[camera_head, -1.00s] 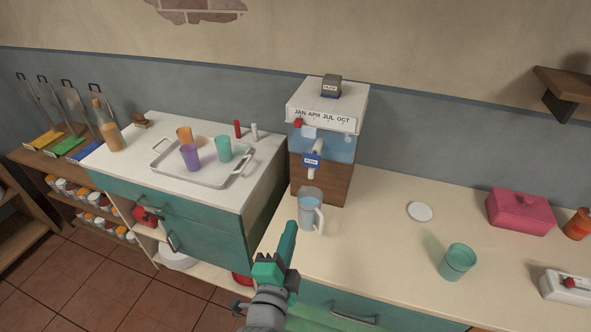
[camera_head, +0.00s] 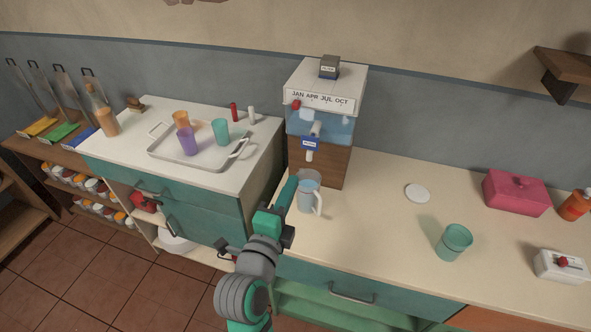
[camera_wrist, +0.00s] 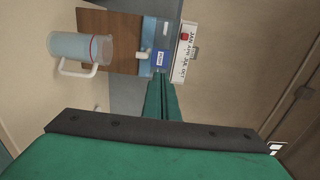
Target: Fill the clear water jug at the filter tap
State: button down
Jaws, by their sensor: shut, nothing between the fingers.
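The clear jug (camera_head: 308,196) stands upright on the counter in front of the water dispenser (camera_head: 325,165), below its white spout (camera_head: 309,156), handle to the right. The jug also shows sideways in the wrist view (camera_wrist: 75,46), with bluish water reaching about a red ring near its rim. A blue push tab (camera_head: 311,143) sits above the spout; it shows in the wrist view (camera_wrist: 160,58) beyond my fingertips. No stream is visible. My gripper (camera_head: 290,186) is shut and empty, its green fingers just left of the jug; any contact is unclear.
A tray (camera_head: 182,162) with several cups stands on the left cabinet. A white disc (camera_head: 417,193), teal cup (camera_head: 453,242), pink box (camera_head: 516,193) and white switch box (camera_head: 560,265) are on the right counter. Counter between jug and teal cup is clear.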

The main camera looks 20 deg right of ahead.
aim_at(310, 144)
jog(key=x, duration=1.3)
jog(key=shift+w, duration=0.1)
